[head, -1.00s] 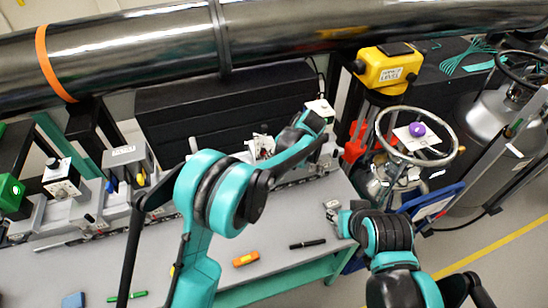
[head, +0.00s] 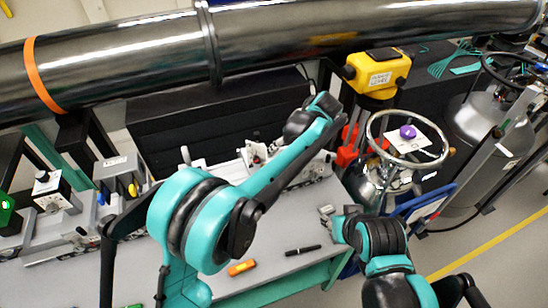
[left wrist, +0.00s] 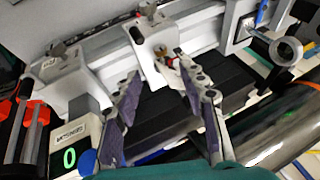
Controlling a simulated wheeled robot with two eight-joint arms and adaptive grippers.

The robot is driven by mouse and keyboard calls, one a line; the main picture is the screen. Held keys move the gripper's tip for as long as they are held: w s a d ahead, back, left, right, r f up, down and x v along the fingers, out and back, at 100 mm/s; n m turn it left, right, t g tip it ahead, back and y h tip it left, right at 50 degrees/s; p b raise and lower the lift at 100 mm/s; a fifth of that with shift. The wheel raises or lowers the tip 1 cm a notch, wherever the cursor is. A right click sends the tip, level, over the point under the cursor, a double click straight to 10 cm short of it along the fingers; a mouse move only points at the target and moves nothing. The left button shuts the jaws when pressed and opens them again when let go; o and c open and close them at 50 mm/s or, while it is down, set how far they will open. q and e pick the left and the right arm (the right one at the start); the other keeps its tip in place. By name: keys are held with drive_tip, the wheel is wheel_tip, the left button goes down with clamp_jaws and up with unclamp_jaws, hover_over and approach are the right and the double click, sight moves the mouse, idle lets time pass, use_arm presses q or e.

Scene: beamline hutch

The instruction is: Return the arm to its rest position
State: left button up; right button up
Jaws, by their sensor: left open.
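In the head view my left arm (head: 290,165) comes in from the left. Its forearm rises to the right over the bench, and its wrist (head: 322,105) is in front of the far end of the optical rail. The left wrist view shows my left gripper (left wrist: 157,68) open, with its two fingers apart and nothing held between them. A pale rail carrier (left wrist: 155,40) lies beyond the fingertips.
The bench (head: 215,285) bears an orange tool (head: 241,268) and a black marker (head: 303,250). A beam pipe (head: 110,65) crosses the back. Open floor (head: 500,245) lies right.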

use_arm(q)
drive_tip(key=shift+s+d+r, duration=0.2)
drive_tip(key=shift+r, duration=0.3)
drive_tip(key=shift+a, duration=0.1)
drive_tip(key=s+a+m+h+b, duration=0.1)
drive_tip(key=s+a+b, duration=0.1)
drive_tip(key=s+a, duration=0.4)
drive_tip(key=s+a+m+h+b, duration=0.15)
drive_tip(key=s+a, duration=0.25)
drive_tip(key=a, duration=0.5)
drive_tip(key=s+a+f+t+h+b, duration=0.1)
drive_tip(key=s+a+f+t+b, duration=0.1)
drive_tip(key=s+a+f, duration=0.2)
drive_tip(key=s+a+f+t+h+b, duration=0.1)
drive_tip(key=s+a+f+t+b, duration=0.1)
drive_tip(key=s, duration=0.9)
wheel_tip(320, 180, down, 3)
drive_tip(key=shift+a+r+b, duration=0.1)
drive_tip(key=shift+a+b, duration=0.65)
drive_tip(key=shift+a, duration=0.35)
